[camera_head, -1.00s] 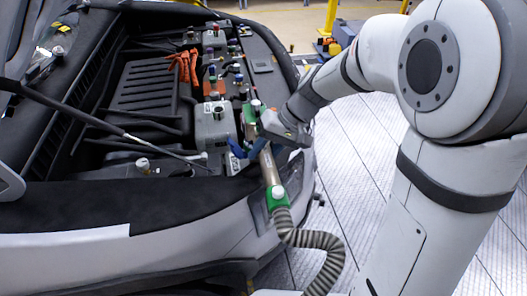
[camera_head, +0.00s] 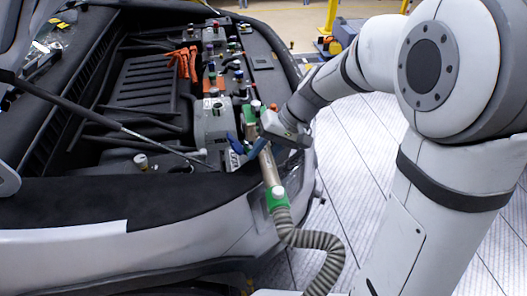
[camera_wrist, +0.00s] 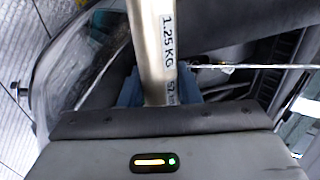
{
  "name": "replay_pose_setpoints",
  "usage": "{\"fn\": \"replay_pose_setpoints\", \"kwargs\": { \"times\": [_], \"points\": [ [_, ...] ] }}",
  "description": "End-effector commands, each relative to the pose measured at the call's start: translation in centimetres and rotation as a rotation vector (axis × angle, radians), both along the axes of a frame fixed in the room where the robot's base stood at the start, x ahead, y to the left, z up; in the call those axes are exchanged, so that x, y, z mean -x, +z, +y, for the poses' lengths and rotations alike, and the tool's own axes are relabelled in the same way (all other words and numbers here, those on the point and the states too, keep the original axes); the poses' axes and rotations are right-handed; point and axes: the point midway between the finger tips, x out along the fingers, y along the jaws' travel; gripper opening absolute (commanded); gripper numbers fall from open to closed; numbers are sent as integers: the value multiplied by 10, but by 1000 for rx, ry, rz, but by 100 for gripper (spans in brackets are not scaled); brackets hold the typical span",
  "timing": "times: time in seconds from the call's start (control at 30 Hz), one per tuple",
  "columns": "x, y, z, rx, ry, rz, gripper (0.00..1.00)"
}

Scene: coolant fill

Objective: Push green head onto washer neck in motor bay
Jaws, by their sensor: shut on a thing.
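The filling tool (camera_head: 269,170) is a metallic tube with a green collar (camera_head: 277,197) and white knob at its lower end, where a grey ribbed hose joins. My gripper (camera_head: 255,149), with blue fingers, is shut around this tube at the near right corner of the motor bay. The wrist view shows the tube (camera_wrist: 153,50) between the blue fingers, with a "1.25 KG" label. A green part (camera_head: 249,114) shows just beyond the fingers; I cannot tell whether it belongs to the tool.
Capped fittings crowd the bay's right side, with a grey reservoir (camera_head: 213,120) left of my gripper. A thin prop rod (camera_head: 110,124) crosses the bay. The hose (camera_head: 315,240) hangs outside the bumper. Floor to the right is open.

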Motion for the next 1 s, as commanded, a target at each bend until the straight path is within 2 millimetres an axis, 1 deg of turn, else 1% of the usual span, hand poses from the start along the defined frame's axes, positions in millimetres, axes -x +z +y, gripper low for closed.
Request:
{"fn": "replay_pose_setpoints", "kwargs": {
  "times": [0.8, 0.83, 1.0],
  "points": [
    [0, -18, 0, 0, 0, 0, 0],
    [0, -17, 0, 0, 0, 0, 32],
    [0, -17, 0, 0, 0, 0, 46]
  ]
}}
